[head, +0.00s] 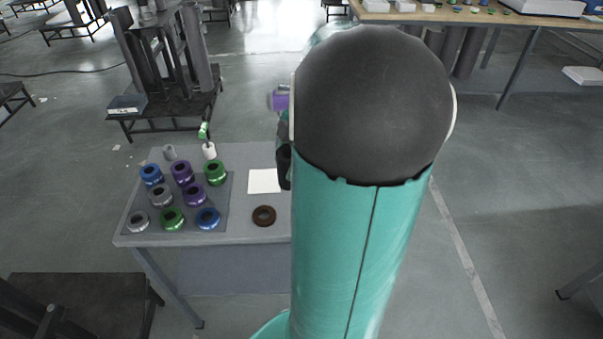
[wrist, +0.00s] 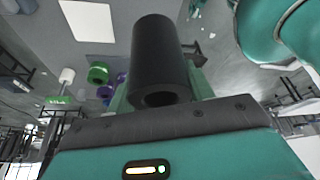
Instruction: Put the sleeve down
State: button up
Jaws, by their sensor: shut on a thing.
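A black hollow sleeve (wrist: 160,50) stands out large in the wrist view, its open end facing the camera. My gripper (wrist: 161,88) is shut on it, with a teal finger on each side. In the head view my own arm hides most of the gripper. A dark piece at the arm's left edge (head: 284,168) looks like the sleeve, over or beside the table's right part. I cannot tell whether its lower end touches the table. A white square (head: 265,181) lies on the grey table (head: 255,236) just left of it; it also shows in the wrist view (wrist: 88,20).
A dark mat (head: 225,190) at the table's left holds several blue, purple, green and grey rings. Small white posts (head: 209,151) stand at the back. A dark stand (head: 165,100) is behind the table.

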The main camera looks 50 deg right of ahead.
jog(key=shift+w+d+f, duration=0.25)
jog(key=shift+w, duration=0.15)
jog(key=shift+w+d+f, duration=0.2)
jog(key=shift+w, duration=0.2)
jog(key=shift+w+d+f, duration=0.6)
jog(key=shift+d+f, duration=1.45)
jog(key=shift+f, duration=0.05)
jog(key=shift+w+d+f, duration=0.65)
jog(key=shift+d+f, duration=1.4)
jog(key=shift+d, duration=0.05)
jog(key=shift+w+d+f, duration=0.6)
jog(key=shift+d+f, duration=1.45)
jog(key=shift+f, duration=0.05)
jog(key=shift+f, duration=0.15)
jog(key=o, duration=1.1)
jog(key=shift+c, duration=0.2)
